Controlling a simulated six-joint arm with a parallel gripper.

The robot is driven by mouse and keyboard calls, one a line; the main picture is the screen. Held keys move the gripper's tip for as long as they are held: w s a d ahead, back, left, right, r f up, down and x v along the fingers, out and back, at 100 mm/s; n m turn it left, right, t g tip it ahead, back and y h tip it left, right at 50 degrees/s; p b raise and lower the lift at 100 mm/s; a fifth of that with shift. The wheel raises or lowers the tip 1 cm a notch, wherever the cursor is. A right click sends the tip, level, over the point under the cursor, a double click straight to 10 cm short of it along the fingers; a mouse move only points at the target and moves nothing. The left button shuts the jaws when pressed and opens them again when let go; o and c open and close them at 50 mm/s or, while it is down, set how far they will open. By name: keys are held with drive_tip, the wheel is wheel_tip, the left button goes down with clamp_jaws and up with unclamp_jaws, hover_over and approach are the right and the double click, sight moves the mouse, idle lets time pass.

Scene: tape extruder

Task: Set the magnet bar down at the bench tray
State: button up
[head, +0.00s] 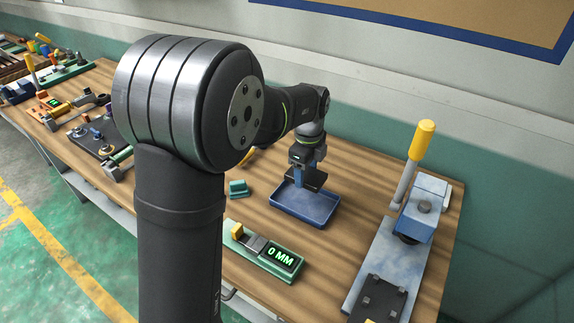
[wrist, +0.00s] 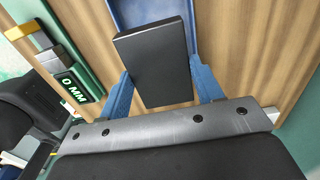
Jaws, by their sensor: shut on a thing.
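The magnet bar is a dark, flat block (wrist: 155,62) between the two blue fingers of my gripper (wrist: 163,88) in the wrist view. In the head view the bar (head: 316,178) shows as a small dark slab at the fingertips. My gripper (head: 303,178) points down over the back part of the bench tray. The bench tray is a shallow blue tray (head: 306,212) on the wooden bench, and part of it (wrist: 150,9) shows behind the bar in the wrist view. The bar appears above the tray floor; I cannot tell whether it touches the tray.
A green gauge reading 0 MM (head: 264,251) lies in front of the tray. A small teal block (head: 238,188) is to its left. A blue press with a yellow handle (head: 423,142) stands to the right. More tools (head: 100,140) lie at the far left.

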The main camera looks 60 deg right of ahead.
sight(305, 203)
idle(0.4)
drive_tip(key=shift+f, duration=4.85)
drive_tip(key=o, duration=1.4)
wheel_tip(305, 203, up, 18)
drive_tip(key=shift+f, duration=0.25)
drive_tip(key=shift+f, duration=0.15)
